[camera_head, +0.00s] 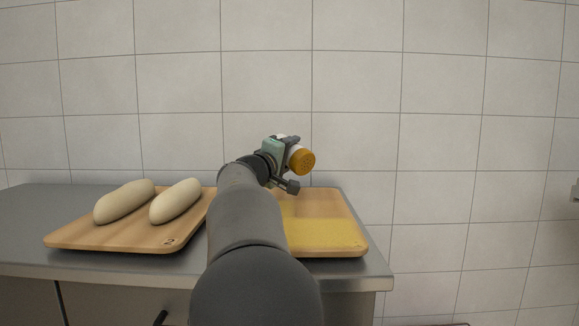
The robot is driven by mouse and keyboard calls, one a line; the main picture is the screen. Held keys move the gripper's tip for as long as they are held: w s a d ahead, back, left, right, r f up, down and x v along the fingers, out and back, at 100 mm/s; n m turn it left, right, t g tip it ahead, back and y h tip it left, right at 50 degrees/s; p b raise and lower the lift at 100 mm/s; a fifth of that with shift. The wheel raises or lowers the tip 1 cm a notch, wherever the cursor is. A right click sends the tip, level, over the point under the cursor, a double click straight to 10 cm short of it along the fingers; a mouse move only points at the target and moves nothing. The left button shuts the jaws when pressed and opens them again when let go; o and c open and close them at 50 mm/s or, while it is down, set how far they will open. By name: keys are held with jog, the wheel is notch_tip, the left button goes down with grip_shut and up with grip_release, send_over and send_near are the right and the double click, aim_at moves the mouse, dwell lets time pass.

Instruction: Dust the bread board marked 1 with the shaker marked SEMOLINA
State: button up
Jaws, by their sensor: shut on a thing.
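My gripper (291,162) is shut on a shaker (301,160) with a white body and an orange-yellow perforated cap. The shaker is held above the right-hand bread board, tipped on its side with its cap facing the camera and to the right. No label on it can be read. The right-hand wooden board (310,200) has a yellow powdery layer (325,233) over its near part; its far part looks bare. My arm hides its left side, and no number on it is visible.
A second wooden board (120,236), marked 2, lies at left on the grey counter (30,215) with two pale loaves, the left loaf (125,201) and the right loaf (175,200). A tiled wall stands behind. The counter ends just right of the right-hand board.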

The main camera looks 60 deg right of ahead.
jog(key=s+a, duration=0.2)
jog(key=s, duration=0.6)
jog(key=w+d+p, duration=0.3)
jog(key=w+p, duration=0.8)
jog(key=w, duration=0.2)
jog(key=w+d+p, duration=0.2)
jog(key=w+p, duration=0.9)
jog(key=w, duration=0.1)
jog(key=s+a+b, duration=0.2)
jog(key=s, duration=0.5)
jog(key=s+d+b, duration=0.3)
jog(key=d+b, duration=0.1)
jog(key=d, duration=0.6)
jog(key=s+a+r+n+y+p, duration=0.1)
jog(key=s+a+n+y+p, duration=0.2)
jog(key=s+n+p, duration=0.5)
jog(key=n+p, duration=0.1)
jog(key=p, duration=0.3)
jog(key=shift+s+a+r+g+y+p, duration=0.15)
jog(key=shift+s+r+g+y+p, duration=0.15)
jog(key=shift+r+g+y, duration=0.1)
dwell(0.6)
